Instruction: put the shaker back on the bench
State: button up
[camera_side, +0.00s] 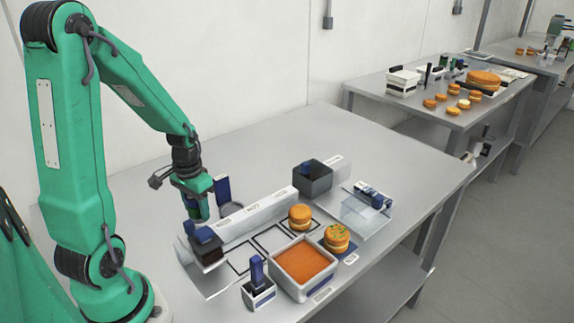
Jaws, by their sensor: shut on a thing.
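My gripper (197,212) hangs low over the left part of the bench (400,165). It is shut on a small blue thing (190,208), most likely the shaker, mostly hidden by the fingers. I cannot tell whether its bottom touches the bench. A blue upright piece (222,189) and a round grey dish (233,209) stand just right of my gripper.
A dark box with a blue top (206,246) stands close in front of my gripper. A labelled white strip (255,216) backs outlined squares. Rounds (300,217) (337,238), an orange-filled tub (285,280), a blue-handled holder (258,293) and a grey box (313,184) stand rightward.

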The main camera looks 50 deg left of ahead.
aim_at(198, 217)
jog(key=shift+f, duration=1.9)
jog(key=shift+f, duration=0.15)
jog(key=o, duration=1)
jog(key=shift+o, duration=0.2)
jog(key=shift+r, duration=6.2)
